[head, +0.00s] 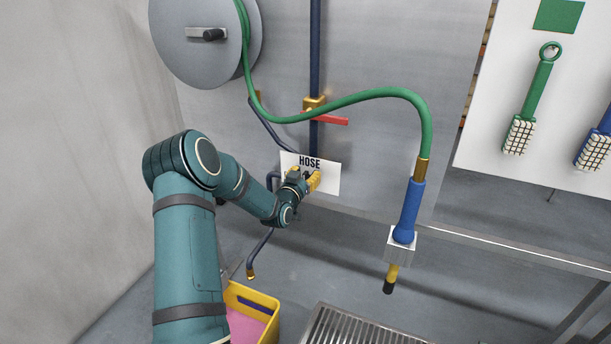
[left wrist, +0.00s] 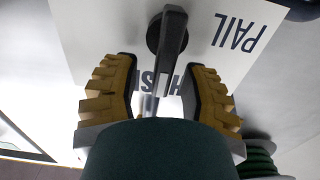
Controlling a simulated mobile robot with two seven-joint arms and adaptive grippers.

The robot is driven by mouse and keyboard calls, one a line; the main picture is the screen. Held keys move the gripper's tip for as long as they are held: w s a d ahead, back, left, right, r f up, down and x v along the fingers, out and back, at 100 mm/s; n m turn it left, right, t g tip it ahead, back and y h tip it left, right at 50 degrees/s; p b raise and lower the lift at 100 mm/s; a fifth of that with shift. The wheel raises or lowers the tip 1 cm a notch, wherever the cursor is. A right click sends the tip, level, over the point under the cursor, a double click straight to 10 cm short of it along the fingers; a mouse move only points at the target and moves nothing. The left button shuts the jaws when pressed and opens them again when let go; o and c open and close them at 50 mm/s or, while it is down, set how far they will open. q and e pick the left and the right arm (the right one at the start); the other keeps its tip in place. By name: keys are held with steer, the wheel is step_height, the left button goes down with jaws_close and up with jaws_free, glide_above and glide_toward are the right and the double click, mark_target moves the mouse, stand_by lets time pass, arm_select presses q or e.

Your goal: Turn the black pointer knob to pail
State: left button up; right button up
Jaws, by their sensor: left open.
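The black pointer knob (left wrist: 168,32) sits on a white label plate (left wrist: 90,22) in the left wrist view. The plate reads PAIL at one side and HOSE partly behind my gripper. In the head view the white plate (head: 325,182) is on the metal wall, with HOSE readable; my gripper hides the knob there. My left gripper (left wrist: 160,92) is open, its yellow ribbed fingers on either side of the knob's lower part, seemingly without touching it. It also shows in the head view (head: 304,181), in front of the plate. My right gripper is not in view.
A green hose (head: 350,98) runs from a reel (head: 190,55) to a blue nozzle (head: 410,208) at right. A red valve lever (head: 325,118) is above the plate. A yellow pail (head: 262,298) with pink contents stands below, beside a floor grate (head: 360,328). Brushes (head: 535,100) hang at right.

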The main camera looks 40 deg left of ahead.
arm_select(q)
steer(key=shift+o, duration=0.2)
jaws_close()
